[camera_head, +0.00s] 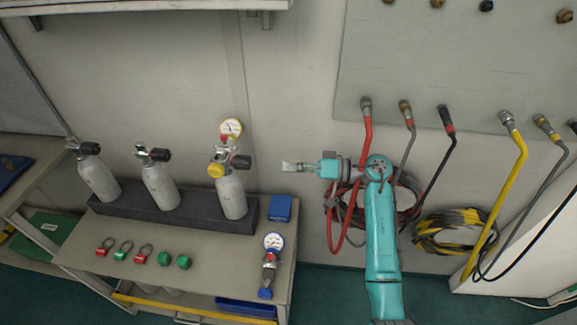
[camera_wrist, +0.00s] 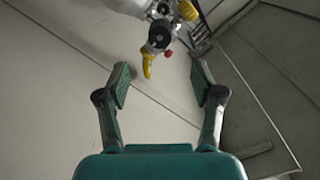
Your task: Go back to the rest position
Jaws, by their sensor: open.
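My gripper (camera_head: 290,166) points left in the head view, at the end of my turquoise arm. It is in the air to the right of the right-hand grey cylinder (camera_head: 232,197), apart from it. In the wrist view my gripper (camera_wrist: 161,82) has its two fingers spread with nothing between them. Beyond the fingertips, at the top of that view, is a metal valve fitting with yellow parts (camera_wrist: 147,62). In the head view the right-hand cylinder carries a yellow cap (camera_head: 216,171) and a round gauge (camera_head: 231,128).
Two more cylinders (camera_head: 160,186) (camera_head: 99,178) stand in the dark rack (camera_head: 140,208) on the bench. A gauge tool (camera_head: 271,262), a blue box (camera_head: 281,208) and several small caps lie on the bench. Hoses (camera_head: 333,225) hang from the wall panel (camera_head: 450,70) behind and right of my arm.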

